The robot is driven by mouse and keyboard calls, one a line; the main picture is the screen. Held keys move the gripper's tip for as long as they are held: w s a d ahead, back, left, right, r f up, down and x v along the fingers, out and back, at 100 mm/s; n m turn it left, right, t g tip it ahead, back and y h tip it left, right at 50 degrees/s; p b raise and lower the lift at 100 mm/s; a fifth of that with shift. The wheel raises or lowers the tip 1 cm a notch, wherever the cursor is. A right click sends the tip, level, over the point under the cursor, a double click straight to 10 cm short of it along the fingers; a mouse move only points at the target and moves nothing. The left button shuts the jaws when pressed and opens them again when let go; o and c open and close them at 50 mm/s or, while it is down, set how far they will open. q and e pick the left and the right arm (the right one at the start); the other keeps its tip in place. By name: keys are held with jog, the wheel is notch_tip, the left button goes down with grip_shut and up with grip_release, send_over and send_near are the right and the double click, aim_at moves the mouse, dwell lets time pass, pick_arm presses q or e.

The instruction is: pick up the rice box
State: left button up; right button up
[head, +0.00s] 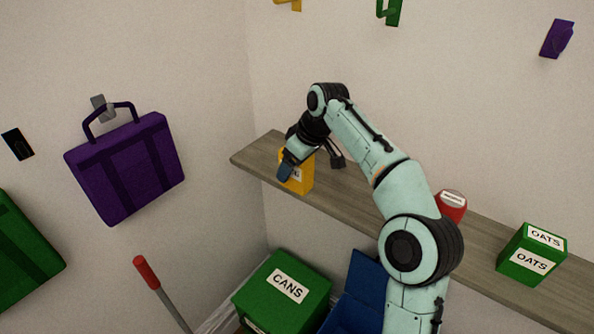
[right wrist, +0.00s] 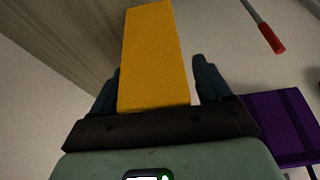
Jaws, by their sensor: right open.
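A yellow box (head: 304,182) stands near the left end of the wooden shelf. Its white label is mostly covered by my gripper, so I cannot read it. My right gripper (head: 311,164) is at the box, one finger on its near left side. In the right wrist view the yellow box (right wrist: 154,50) lies between the two spread fingers of my right gripper (right wrist: 157,72). A gap shows between the box and the right-hand finger; the left-hand finger is close to the box. My left gripper is out of view.
The shelf (head: 352,193) also holds a red container (head: 452,205) and a green OATS box (head: 532,254) to the right. Below are a green CANS box (head: 284,290) and a blue bin (head: 356,290). A purple bag (head: 126,168) hangs on the left wall.

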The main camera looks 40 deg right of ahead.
jog(key=shift+r, duration=0.1)
jog(key=shift+c, duration=0.3)
jog(key=shift+w, duration=0.2)
jog(key=c, duration=1)
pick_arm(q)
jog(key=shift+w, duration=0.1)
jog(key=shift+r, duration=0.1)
pick_arm(e)
jog(key=shift+s+r, duration=0.1)
notch_tip(320, 180, up, 6)
jog(key=shift+f+p, duration=0.1)
jog(key=shift+p, duration=1.05)
jog(key=shift+w+r, duration=0.2)
jog(key=shift+r, duration=0.25)
jog(key=shift+w+r, duration=0.2)
jog(key=shift+r, duration=0.25)
jog(key=shift+v, duration=0.95)
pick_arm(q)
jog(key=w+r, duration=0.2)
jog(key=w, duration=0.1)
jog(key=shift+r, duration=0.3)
pick_arm(e)
jog(key=shift+a, duration=0.15)
